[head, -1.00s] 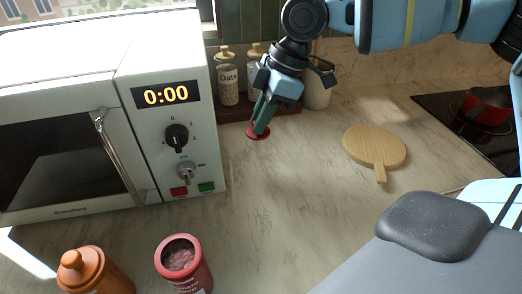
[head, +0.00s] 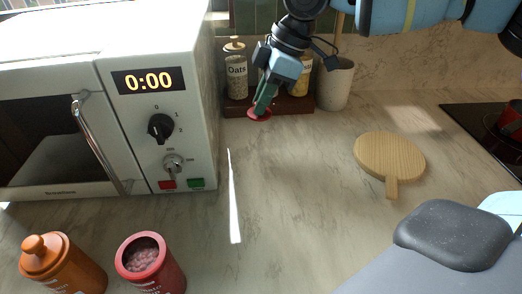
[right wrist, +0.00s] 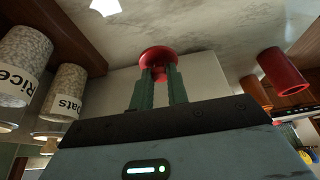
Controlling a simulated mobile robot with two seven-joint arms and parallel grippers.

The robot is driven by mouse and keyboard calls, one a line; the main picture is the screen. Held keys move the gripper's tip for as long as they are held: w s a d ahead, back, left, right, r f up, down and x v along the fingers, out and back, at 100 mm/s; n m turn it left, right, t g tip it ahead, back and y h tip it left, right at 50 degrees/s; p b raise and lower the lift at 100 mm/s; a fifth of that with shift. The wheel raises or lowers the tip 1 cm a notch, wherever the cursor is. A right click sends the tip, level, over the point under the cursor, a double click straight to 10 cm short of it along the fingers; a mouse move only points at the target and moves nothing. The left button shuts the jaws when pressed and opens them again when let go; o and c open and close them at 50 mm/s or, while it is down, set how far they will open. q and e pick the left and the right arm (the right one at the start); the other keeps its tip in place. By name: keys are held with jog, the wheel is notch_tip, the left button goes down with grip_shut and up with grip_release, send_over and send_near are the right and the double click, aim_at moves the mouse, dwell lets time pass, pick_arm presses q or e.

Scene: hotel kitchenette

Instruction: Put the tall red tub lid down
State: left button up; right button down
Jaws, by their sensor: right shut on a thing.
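The tall red tub (head: 150,268) stands open at the front of the counter, in front of the microwave, with reddish contents showing. Its round red lid (head: 259,114) is at the tip of my right gripper (head: 263,102), in front of the jar rack. The right gripper is shut on the lid's knob. In the right wrist view the lid (right wrist: 158,53) sits between the green fingertips (right wrist: 160,74), and the tub (right wrist: 282,70) shows at the right. I cannot tell whether the lid touches the counter. My left gripper is out of view.
The microwave (head: 75,145) fills the left. An orange lidded tub (head: 62,268) is beside the red one. Oats and rice jars stand on a wooden rack (head: 285,104) behind the lid. A round board (head: 390,155) lies right; the middle counter is free.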

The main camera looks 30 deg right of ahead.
jog(key=shift+f, duration=5)
jog(key=shift+f, duration=0.2)
jog(key=c, duration=1.4)
grip_release()
jog(key=shift+o, duration=0.2)
jog(key=shift+r, duration=0.1)
jog(key=shift+r, duration=0.3)
jog(key=v, duration=1.1)
jog(key=shift+r+p, duration=0.3)
jog(key=shift+r, duration=0.05)
jog(key=shift+f, duration=0.1)
